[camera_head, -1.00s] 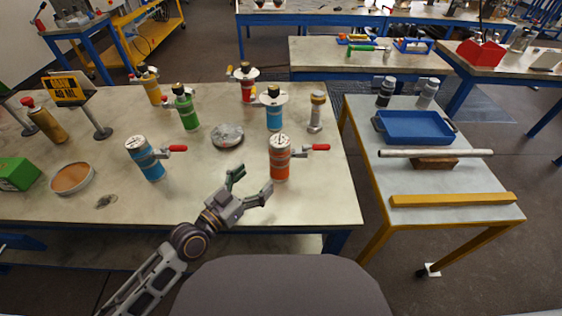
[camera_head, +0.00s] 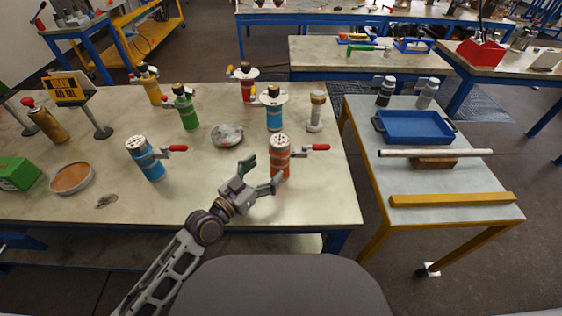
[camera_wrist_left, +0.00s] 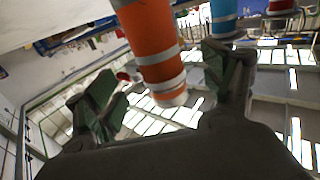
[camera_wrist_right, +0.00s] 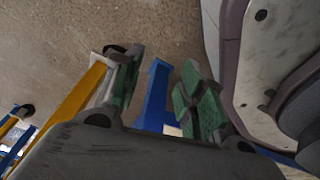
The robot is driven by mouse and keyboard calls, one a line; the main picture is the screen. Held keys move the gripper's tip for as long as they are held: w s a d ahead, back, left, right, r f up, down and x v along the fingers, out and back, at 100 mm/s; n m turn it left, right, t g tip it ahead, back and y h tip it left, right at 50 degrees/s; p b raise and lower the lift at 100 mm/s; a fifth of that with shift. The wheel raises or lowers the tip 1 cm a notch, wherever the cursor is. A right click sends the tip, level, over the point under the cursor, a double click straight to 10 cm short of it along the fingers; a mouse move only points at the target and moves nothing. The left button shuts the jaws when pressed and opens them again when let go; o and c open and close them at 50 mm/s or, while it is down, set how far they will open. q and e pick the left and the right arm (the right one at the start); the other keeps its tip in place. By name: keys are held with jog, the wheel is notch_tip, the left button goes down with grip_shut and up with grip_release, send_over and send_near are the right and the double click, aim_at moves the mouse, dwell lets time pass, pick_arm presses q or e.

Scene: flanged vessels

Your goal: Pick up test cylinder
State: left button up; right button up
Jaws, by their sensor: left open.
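An orange cylinder (camera_head: 280,155) with grey bands, a perforated grey top and a red-handled side valve stands upright on the near workbench. My left gripper (camera_head: 263,173) is open just to its left and front, and one finger overlaps its lower part in the head view. In the left wrist view the orange cylinder (camera_wrist_left: 150,40) shows between the spread fingers (camera_wrist_left: 165,82), with no grip on it. A similar blue cylinder (camera_head: 150,165) stands to the left. Which one is the test cylinder is not marked. My right gripper (camera_wrist_right: 159,80) is open and empty, away from the bench top.
A grey round flange (camera_head: 228,135), a green bottle (camera_head: 187,112), a blue flanged vessel (camera_head: 275,116) and a metal-capped cylinder (camera_head: 316,112) stand behind. A copper-coloured dish (camera_head: 72,178) lies at left. A cart with a blue tray (camera_head: 414,127) stands at right. The bench's front right is clear.

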aim_at(273, 163)
pick_arm(q)
jog(key=shift+w+d, duration=0.1)
jog(key=shift+w+d+r, duration=0.1)
jog(key=shift+w+d, duration=0.15)
jog(key=shift+w, duration=0.05)
jog(key=shift+x, duration=1.15)
jog(key=shift+w+d, duration=0.35)
jog(key=shift+w, duration=0.1)
jog(key=shift+w+d, duration=0.2)
jog(key=shift+w, duration=0.05)
pick_arm(e)
jog(key=shift+s, duration=0.1)
jog(key=shift+s, duration=0.1)
